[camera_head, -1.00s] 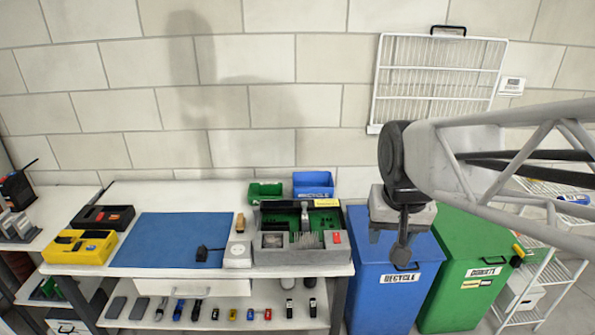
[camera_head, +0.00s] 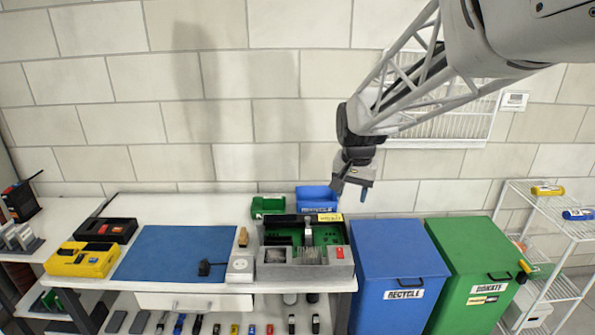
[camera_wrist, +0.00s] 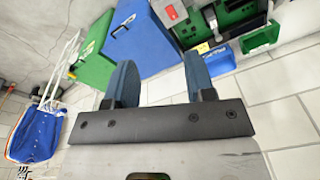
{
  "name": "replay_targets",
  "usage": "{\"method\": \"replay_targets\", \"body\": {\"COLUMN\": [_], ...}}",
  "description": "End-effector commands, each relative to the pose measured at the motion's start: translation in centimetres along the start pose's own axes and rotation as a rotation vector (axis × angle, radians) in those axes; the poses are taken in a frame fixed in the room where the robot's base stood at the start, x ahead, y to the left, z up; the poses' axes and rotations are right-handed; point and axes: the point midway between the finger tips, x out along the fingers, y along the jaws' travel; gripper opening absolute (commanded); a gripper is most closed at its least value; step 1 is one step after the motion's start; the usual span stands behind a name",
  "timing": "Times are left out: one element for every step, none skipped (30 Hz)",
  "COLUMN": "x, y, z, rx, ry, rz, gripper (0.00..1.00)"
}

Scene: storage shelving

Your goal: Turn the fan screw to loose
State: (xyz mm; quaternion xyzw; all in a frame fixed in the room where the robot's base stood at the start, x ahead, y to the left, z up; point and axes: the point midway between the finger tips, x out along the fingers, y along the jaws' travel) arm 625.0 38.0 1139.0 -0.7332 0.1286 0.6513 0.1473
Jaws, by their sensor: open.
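A grey open case (camera_head: 305,272) with a green circuit board inside stands at the right end of the workbench. It also shows partly in the wrist view (camera_wrist: 172,12), cut by the top edge. The fan and its screw are too small to tell in either view. My gripper (camera_head: 355,190) is up and to the right of the case in the head view, apart from it. In the wrist view its two blue-padded fingers (camera_wrist: 157,80) are spread with nothing between them.
Behind the case are a green tray (camera_head: 268,206) and a blue tray (camera_head: 316,199). A blue recycle bin (camera_head: 395,260) and a green bin (camera_head: 475,255) stand to the right. A blue mat (camera_head: 175,255) and a yellow box (camera_head: 82,260) lie left. The wall is behind.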

Motion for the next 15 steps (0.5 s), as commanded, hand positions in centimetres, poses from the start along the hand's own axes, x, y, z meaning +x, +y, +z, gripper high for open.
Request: {"method": "replay_targets", "body": {"x": [0.7,1.0,1.4,1.7,2.0,2.5,2.9,3.3,3.8,4.1,4.6,5.1,5.5,6.0,6.5], "y": [-0.7,-1.1,-1.6,-1.9,-2.3,-2.8,-3.2,-3.5,-4.0,-4.4,-4.8,-5.3,-5.7,-6.0,-6.5], "z": [-0.9,-1.5,-2.2,-2.7,-3.2,-3.9,-4.4,-4.9,-5.6,-6.1,-6.5,-7.2,-7.7,-8.2,-8.8], "rx": [0.011,0.019,0.029,0.037,0.045,0.055,0.063,0.071,0.081,0.089,0.098,0.108,0.116,0.125,0.134], "ry": [-0.006,-0.008,-0.011,-0.014,-0.015,-0.018,-0.02,-0.023,-0.026,-0.028,-0.031,-0.032,-0.035,-0.037,-0.04], "rz": [0.002,0.003,0.004,0.005,0.006,0.008,0.009,0.01,0.011,0.012,0.014,0.015,0.016,0.018,0.019], "gripper": [0.5,0.5,0.5,0.5,0.5,0.5,0.5,0.5,0.5,0.5,0.5,0.5,0.5,0.5,0.5]}}
